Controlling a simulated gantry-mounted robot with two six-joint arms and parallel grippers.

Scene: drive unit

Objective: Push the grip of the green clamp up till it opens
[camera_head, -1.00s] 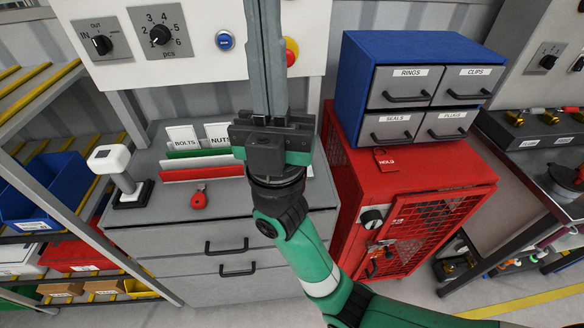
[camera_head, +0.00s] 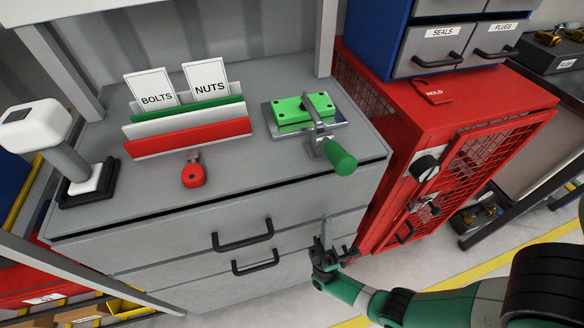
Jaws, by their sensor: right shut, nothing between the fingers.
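The green clamp has a metal arm and bracket (camera_head: 318,138) on top of the grey drawer cabinet, near its front right. Its green grip (camera_head: 339,158) slants down toward the front edge of the top. A green block with dark holes (camera_head: 300,108) lies on a metal plate beside it, and the metal arm reaches over the block. My right gripper (camera_head: 326,222) is shut and empty, fingers pointing up, in front of the cabinet drawers. It is below the grip and apart from it. My left gripper is not in view.
A white-headed stand (camera_head: 60,150) is at left. A red cage cabinet (camera_head: 465,160) stands close on the right.

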